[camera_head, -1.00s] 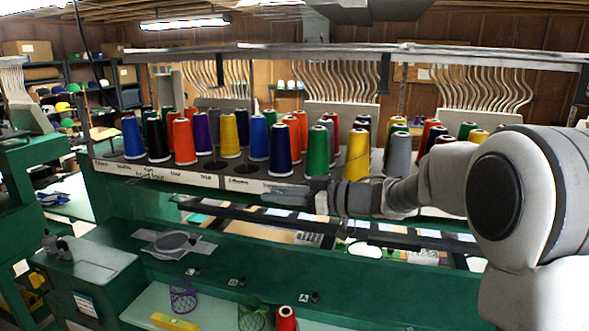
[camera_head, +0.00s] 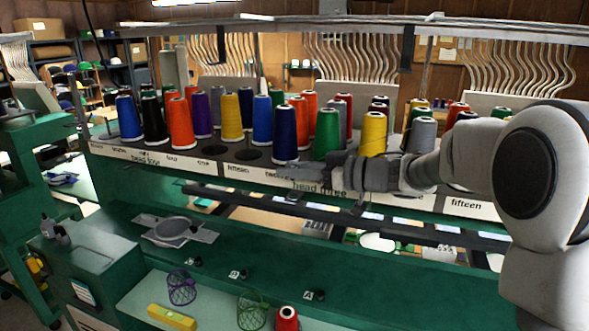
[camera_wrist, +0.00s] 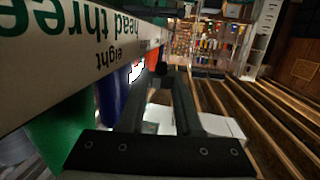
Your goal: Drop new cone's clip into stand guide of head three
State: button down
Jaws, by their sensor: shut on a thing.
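My gripper (camera_head: 285,170) reaches in from the right, in front of the rack's label strip, just below the dark blue cone (camera_head: 285,135). It is shut, and in the wrist view its fingertips (camera_wrist: 163,80) hold a small dark thing, taken as the clip (camera_wrist: 163,68); its shape is too small to tell. The "head three" label (camera_head: 320,189) is on the strip just below my gripper, and it shows upside down in the wrist view (camera_wrist: 115,25). I cannot make out the stand guide. A red cone (camera_head: 287,320) stands on the lower table.
The cone rack (camera_head: 140,153) carries several coloured cones and has two empty dark seats, left of the dark blue cone. A metal bar (camera_head: 300,27) runs above. Below lie a green machine beam (camera_head: 260,250), a round hoop (camera_head: 172,229), mesh baskets (camera_head: 181,288) and a yellow level (camera_head: 171,317).

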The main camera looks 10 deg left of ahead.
aim_at(295, 191)
jog(key=shift+f+b, duration=1.85)
jog(key=shift+f, duration=0.75)
jog(key=shift+r+p, duration=0.1)
jog(key=shift+p, duration=0.3)
jog(key=shift+d+f, duration=0.1)
jog(key=shift+f, duration=0.1)
jog(key=c, duration=0.5)
grip_release()
jog(key=shift+s, duration=0.1)
jog(key=shift+r, duration=0.1)
jog(key=shift+d, duration=0.1)
